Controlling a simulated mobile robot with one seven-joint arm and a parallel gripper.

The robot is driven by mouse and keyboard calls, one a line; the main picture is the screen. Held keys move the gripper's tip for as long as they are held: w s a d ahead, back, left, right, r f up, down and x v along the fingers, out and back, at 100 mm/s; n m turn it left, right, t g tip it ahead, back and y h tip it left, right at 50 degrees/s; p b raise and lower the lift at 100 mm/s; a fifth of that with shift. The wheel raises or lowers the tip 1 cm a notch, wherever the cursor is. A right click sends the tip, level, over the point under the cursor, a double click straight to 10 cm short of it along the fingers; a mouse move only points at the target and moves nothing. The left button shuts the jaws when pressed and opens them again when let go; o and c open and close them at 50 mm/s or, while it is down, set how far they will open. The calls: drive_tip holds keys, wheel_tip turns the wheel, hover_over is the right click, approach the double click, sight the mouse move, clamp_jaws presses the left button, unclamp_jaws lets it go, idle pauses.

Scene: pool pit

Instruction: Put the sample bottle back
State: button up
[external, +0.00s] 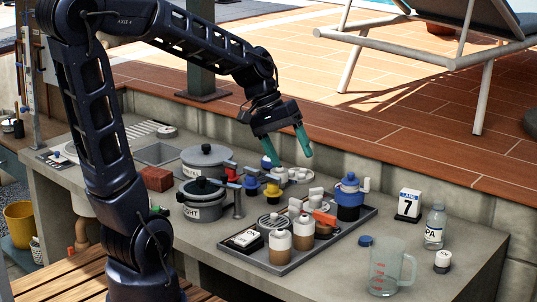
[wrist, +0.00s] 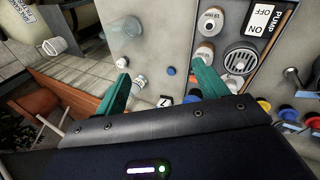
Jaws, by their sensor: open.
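A clear bottle with a white cap and a label ending in "PA" (external: 434,229) stands upright on the counter right of the tray; it seems to be the sample bottle. A small bottle also shows near the left fingertip in the wrist view (wrist: 139,86).
The tray holds two white-topped brown bottles (external: 280,246), a pump switch (external: 243,239) and a blue-topped black container (external: 349,198). A measuring jug (external: 390,268), blue cap (external: 366,240), small white-topped jar (external: 442,261) and boxed display (external: 409,205) stand near the bottle. Lidded pots (external: 203,200) stand left.

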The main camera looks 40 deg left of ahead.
drive_tip(key=s+a+r+m+t+y, duration=0.1)
drive_tip(key=s+a+r+y, duration=0.1)
drive_tip(key=s+a, duration=0.3)
drive_tip(key=s+a+r+m+t+y, duration=0.1)
drive_tip(key=s+a+t+y, duration=0.1)
drive_tip(key=s+a, duration=0.3)
drive_tip(key=a+y, duration=0.1)
drive_tip(key=a, duration=0.3)
drive_tip(key=shift+s+a+r, duration=0.25)
drive_tip(key=shift+s+r, duration=0.1)
